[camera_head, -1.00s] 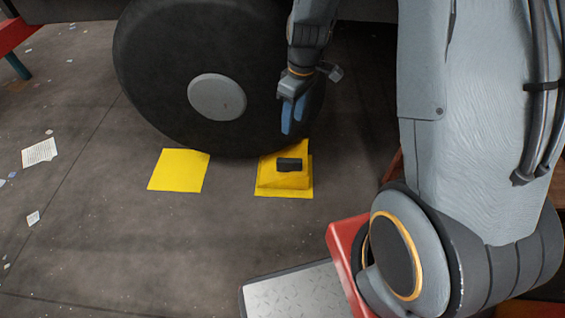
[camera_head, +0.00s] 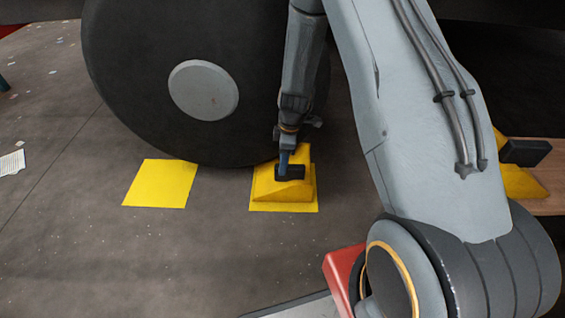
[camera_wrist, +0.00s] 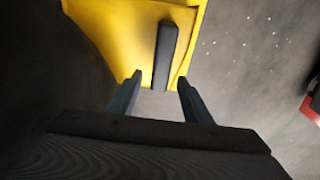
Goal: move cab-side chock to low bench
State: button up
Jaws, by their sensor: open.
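A yellow wedge chock (camera_head: 285,190) with a black handle (camera_head: 291,172) sits on a yellow floor square against the big black wheel (camera_head: 130,90). My gripper (camera_head: 283,165) points down at the handle, at its left part in the head view. In the wrist view my gripper (camera_wrist: 160,80) is open, and the near end of the black handle (camera_wrist: 165,55) shows between the fingertips. Whether the fingers touch it, I cannot tell. A second yellow chock (camera_head: 518,182) with a black handle rests on a low wooden bench (camera_head: 550,204) at the right, partly hidden by my arm.
A bare yellow floor square (camera_head: 160,183) lies left of the chock. A red object (camera_head: 342,270) stands at the bottom centre beside my arm. Paper scraps (camera_head: 12,163) lie at the far left. The floor in front of the chock is clear.

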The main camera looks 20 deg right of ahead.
aim_at(296, 186)
jog(key=f+b, duration=0.1)
jog(key=f, duration=0.1)
jog(key=f+b, duration=0.1)
jog(key=f, duration=0.2)
jog(key=a+f+b, duration=0.1)
jog(key=f, duration=0.1)
jog(key=shift+w+f+b, duration=0.1)
jog(key=shift+f+b, duration=0.05)
jog(key=shift+b, duration=0.15)
grip_shut()
